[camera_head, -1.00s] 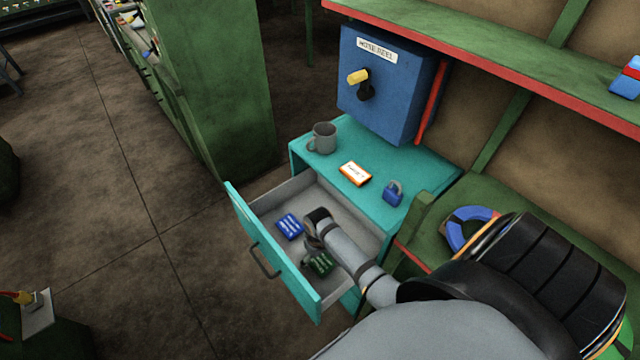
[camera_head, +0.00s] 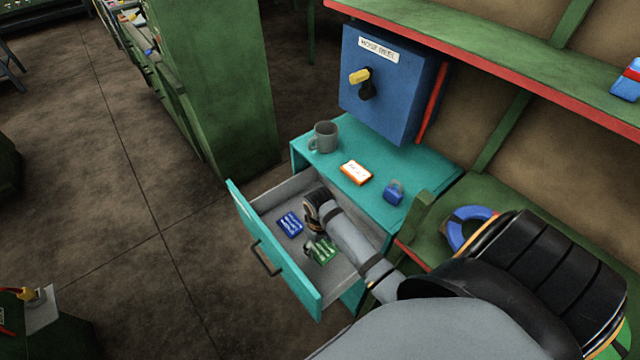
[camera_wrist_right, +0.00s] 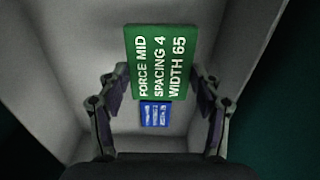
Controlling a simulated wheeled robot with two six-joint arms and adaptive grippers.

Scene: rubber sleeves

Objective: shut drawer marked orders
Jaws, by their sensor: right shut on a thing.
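The teal drawer (camera_head: 272,252) stands open below a teal cabinet top, with a dark handle (camera_head: 266,259) on its front. Any marking on the drawer front cannot be read from here. My right gripper (camera_head: 312,244) is inside the drawer, shut on a green card (camera_head: 322,250). In the right wrist view the green card (camera_wrist_right: 157,62) sits between the two fingers and reads "FORCE MID SPACING 4 WIDTH 65". A blue card (camera_head: 289,224) lies on the drawer floor, and it also shows beyond the green card in the right wrist view (camera_wrist_right: 155,114). My left gripper is not in view.
On the cabinet top (camera_head: 425,175) are a grey mug (camera_head: 325,136), an orange-and-white box (camera_head: 356,172) and a blue padlock (camera_head: 394,192). A blue box (camera_head: 390,85) with a yellow-tipped lever hangs behind. A blue ring (camera_head: 468,230) lies on the green bench. Floor left of the drawer is clear.

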